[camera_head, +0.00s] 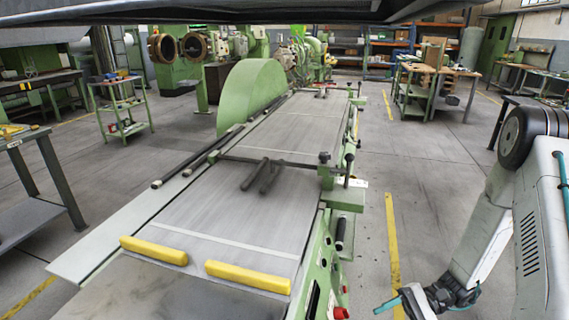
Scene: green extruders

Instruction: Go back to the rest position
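My arm (490,235) is at the right edge of the head view, folded with its white lower link slanting down toward the bottom. Its wrist (440,296) is at the bottom edge, right of the green machine, with a teal piece sticking out to the left. The picture cuts off what lies beyond the wrist, so my gripper's fingers do not show. No held object is visible.
A long green machine with a flat grey bed (235,200) fills the middle; two yellow bars (248,277) lie across its near end. A grey floor aisle (430,180) with a yellow line runs right of it. A green cart (122,105) and a dark table (30,200) stand left.

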